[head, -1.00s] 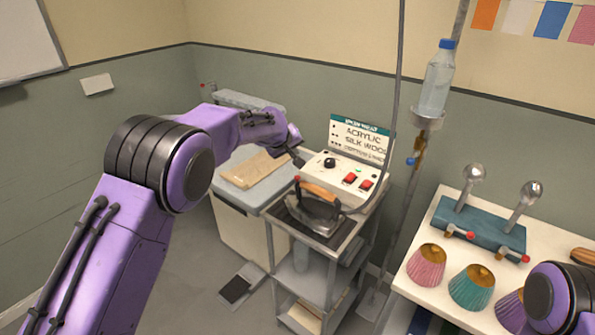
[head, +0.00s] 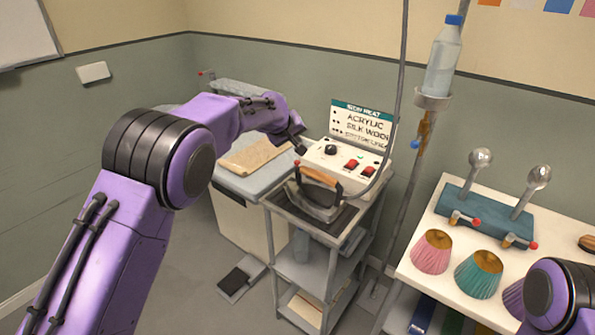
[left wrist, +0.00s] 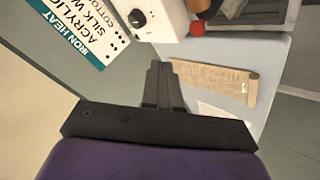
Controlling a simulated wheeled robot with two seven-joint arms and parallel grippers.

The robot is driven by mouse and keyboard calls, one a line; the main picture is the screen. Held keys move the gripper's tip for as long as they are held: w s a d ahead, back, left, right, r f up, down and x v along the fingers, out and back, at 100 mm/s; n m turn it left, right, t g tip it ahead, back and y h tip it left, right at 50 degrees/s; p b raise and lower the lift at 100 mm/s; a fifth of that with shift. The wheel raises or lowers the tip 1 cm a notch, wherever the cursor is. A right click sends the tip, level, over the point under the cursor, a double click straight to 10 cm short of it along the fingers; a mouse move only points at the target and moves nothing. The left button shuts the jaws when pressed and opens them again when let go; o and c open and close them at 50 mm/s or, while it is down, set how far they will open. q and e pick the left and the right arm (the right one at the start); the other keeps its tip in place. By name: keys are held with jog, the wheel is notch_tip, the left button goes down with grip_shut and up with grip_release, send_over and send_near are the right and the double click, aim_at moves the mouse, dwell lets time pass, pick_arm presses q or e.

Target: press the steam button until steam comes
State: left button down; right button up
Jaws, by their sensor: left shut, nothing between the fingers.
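The iron (head: 318,198) rests on the cart top, its wooden handle (head: 320,181) up. A small red button (head: 297,163) shows at the handle's left end; it also shows in the left wrist view (left wrist: 197,28). My left gripper (head: 301,149) is shut and empty, just above and beside the button, near the white control box (head: 325,161). In the left wrist view its shut fingertips (left wrist: 158,66) point toward the box and sit apart from the red button. No steam is visible. My right gripper is out of view; only part of that arm shows at lower right.
The control box has a black knob (head: 330,150), red switches (head: 352,165) and a sign (head: 362,125) behind it. A hose hangs to the right of the iron. A water bottle (head: 443,60) hangs on a pole. A side table (head: 425,240) holds pleated shades.

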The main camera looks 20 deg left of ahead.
aim_at(295, 163)
pick_arm(q)
notch_tip(295, 163, down, 2)
jog(key=shift+f+b, duration=0.1)
jog(key=shift+b, duration=0.5)
jog(key=shift+f, duration=0.95)
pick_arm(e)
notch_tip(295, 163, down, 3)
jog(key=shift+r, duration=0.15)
pick_arm(q)
jog(key=shift+f, duration=0.2)
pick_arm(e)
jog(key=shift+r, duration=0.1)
pick_arm(q)
jog(key=shift+f, duration=0.3)
jog(key=shift+f, duration=0.45)
dwell(0.9)
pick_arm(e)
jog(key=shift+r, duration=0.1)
pick_arm(q)
jog(key=shift+r+p, duration=0.85)
jog(key=shift+p, duration=0.25)
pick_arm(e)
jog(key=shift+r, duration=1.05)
